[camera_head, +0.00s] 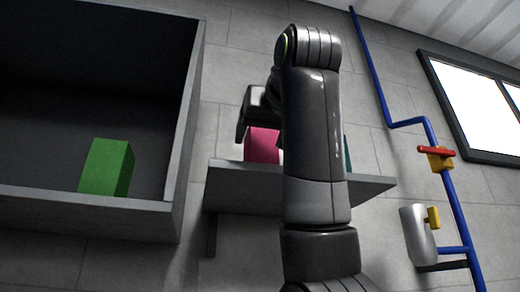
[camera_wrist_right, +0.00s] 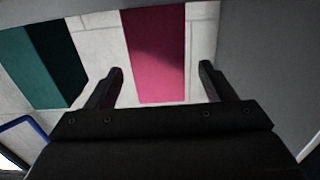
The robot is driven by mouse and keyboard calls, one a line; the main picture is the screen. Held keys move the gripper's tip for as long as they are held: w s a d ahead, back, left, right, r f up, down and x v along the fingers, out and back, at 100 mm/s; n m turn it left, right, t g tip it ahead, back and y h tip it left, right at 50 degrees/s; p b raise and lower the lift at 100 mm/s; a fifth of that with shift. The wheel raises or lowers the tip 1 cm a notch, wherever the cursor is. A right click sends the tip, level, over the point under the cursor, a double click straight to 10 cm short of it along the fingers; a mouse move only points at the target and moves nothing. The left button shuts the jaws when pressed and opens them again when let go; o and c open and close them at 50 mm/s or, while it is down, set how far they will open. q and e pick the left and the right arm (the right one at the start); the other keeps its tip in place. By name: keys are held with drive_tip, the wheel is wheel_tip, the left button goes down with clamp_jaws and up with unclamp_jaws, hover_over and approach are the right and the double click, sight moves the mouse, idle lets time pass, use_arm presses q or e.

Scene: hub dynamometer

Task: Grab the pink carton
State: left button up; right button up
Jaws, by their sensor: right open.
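The pink carton (camera_head: 262,145) stands on a grey wall shelf (camera_head: 375,184) in the head view, partly hidden behind my right arm and gripper. In the right wrist view the pink carton (camera_wrist_right: 155,50) shows ahead, in line with the gap between the fingers. My right gripper (camera_wrist_right: 160,80) is open and empty, with a finger to either side of the carton's line; I cannot tell how far the fingertips are from it. In the head view the right gripper (camera_head: 243,125) is at the carton's upper left. My left gripper is not in view.
A teal box (camera_wrist_right: 45,65) stands on the shelf beside the pink carton; only a sliver (camera_head: 348,155) shows past my arm. A green box (camera_head: 105,167) sits in an open grey cabinet (camera_head: 90,205) at left. Blue pipes (camera_head: 380,85) run along the right wall.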

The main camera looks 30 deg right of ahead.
sight(260, 151)
drive_tip(key=shift+w, duration=0.1)
drive_tip(key=shift+w+d+r, duration=0.1)
drive_tip(key=shift+w, duration=0.05)
drive_tip(key=p+x, duration=0.2)
drive_tip(key=x, duration=0.2)
drive_tip(key=shift+w+d+p, duration=0.15)
drive_tip(key=shift+w+p, duration=0.1)
drive_tip(key=shift+p, duration=0.15)
drive_tip(key=shift+w+f, duration=0.25)
drive_tip(key=shift+s, duration=0.25)
drive_tip(key=shift+c, duration=1.6)
drive_tip(key=shift+w, duration=0.1)
drive_tip(key=c, duration=0.8)
drive_tip(key=shift+c, duration=0.2)
